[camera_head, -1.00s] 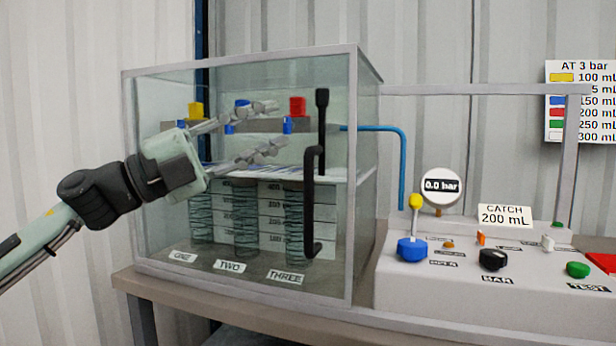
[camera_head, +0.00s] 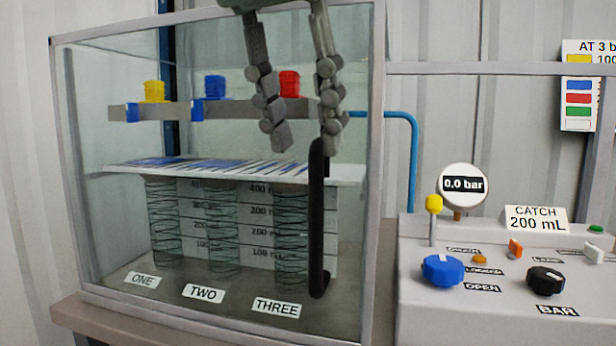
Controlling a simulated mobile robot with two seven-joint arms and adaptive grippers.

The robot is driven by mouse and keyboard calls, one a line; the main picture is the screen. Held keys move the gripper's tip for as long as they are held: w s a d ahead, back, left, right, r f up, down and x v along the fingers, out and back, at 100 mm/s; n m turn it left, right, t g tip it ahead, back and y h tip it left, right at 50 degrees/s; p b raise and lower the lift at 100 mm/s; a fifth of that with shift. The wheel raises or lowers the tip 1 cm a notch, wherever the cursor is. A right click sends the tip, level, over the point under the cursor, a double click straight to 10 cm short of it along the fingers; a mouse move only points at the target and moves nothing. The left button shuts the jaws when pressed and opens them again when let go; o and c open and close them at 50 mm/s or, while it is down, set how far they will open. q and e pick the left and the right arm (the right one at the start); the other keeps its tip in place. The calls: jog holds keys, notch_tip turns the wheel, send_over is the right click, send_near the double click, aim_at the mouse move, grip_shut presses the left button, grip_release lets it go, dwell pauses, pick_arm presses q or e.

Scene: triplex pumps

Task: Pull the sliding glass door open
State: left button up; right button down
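The glass door (camera_head: 110,235) is the clear front of a grey-framed cabinet on the bench. It looks closed, its pane spanning the front frame. A black vertical bar handle (camera_head: 318,235) stands near its right edge. My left gripper (camera_head: 302,150) reaches down from the top edge in front of the glass, its two fingers apart and pointing down. The right finger overlaps the top of the handle, and the left finger hangs to its left. I cannot tell whether the finger touches it. The space between the fingers looks empty. My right gripper is not in view.
Inside the cabinet are yellow (camera_head: 154,91), blue (camera_head: 215,87) and red caps (camera_head: 289,84) above three measuring cylinders. To the right stand a control box (camera_head: 430,320) with a blue knob (camera_head: 443,270), a yellow-tipped lever (camera_head: 434,205) and a gauge reading 0.0 bar (camera_head: 462,184).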

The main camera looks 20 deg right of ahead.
aim_at(313, 165)
pick_arm(q)
jog(key=x, duration=0.6)
jog(key=shift+d+f, duration=0.1)
jog(key=shift+f, duration=0.15)
grip_shut()
